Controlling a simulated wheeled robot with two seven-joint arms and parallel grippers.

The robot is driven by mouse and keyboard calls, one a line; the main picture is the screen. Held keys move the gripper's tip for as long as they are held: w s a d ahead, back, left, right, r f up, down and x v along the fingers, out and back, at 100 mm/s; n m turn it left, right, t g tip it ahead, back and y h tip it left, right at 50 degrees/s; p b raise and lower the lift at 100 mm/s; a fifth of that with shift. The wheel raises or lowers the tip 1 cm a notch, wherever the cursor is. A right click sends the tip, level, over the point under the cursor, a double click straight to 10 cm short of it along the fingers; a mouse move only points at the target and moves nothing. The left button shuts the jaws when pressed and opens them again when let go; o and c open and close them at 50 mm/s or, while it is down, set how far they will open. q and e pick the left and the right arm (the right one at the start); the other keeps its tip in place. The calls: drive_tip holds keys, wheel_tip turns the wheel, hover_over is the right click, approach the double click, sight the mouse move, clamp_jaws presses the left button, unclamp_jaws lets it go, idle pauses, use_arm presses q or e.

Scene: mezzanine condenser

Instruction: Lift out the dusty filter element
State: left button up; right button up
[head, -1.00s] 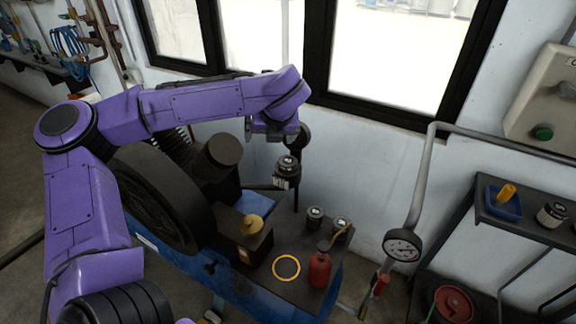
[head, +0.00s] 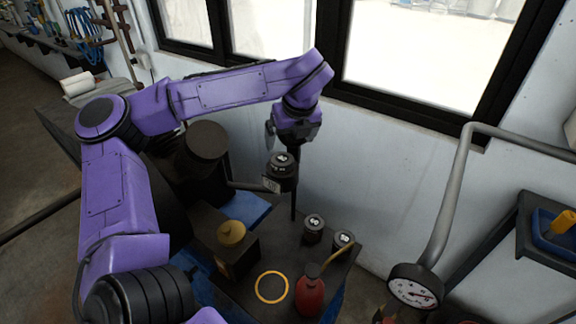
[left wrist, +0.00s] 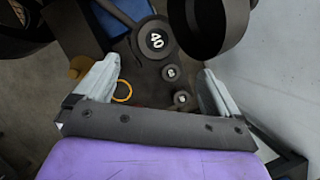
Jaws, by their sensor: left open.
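My left gripper (head: 290,130) is high by the wall under the window, open with nothing between its fingers; both pale fingers show spread in the left wrist view (left wrist: 158,88). A black, round, open-mouthed cup (left wrist: 208,25) is close to the right finger in the left wrist view. In the head view my gripper mostly hides that spot, above a thin black post (head: 293,203). A black canister (head: 283,163) marked 40 in the left wrist view (left wrist: 157,39) is just below the gripper. I cannot tell which part is the dusty filter element; the cup's inside is too dark to read.
Two small black canisters (head: 314,227) (head: 343,241), a yellow ring (head: 271,287) and a red oil can (head: 309,294) are on the dark bench top. A brass-coloured knob (head: 231,233) and a dark cylinder (head: 206,140) are left. A gauge (head: 415,285) and pipe are right.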

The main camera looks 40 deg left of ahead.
sight(283, 159)
use_arm(q)
drive_tip(key=x, duration=0.3)
drive_tip(key=p+x, duration=0.1)
drive_tip(key=x, duration=0.5)
drive_tip(key=shift+s+a+f+p, duration=0.15)
drive_tip(key=shift+a+f+p, duration=0.05)
drive_tip(key=shift+a+p, duration=0.15)
drive_tip(key=shift+d+r, duration=0.1)
drive_tip(key=c, duration=1.5)
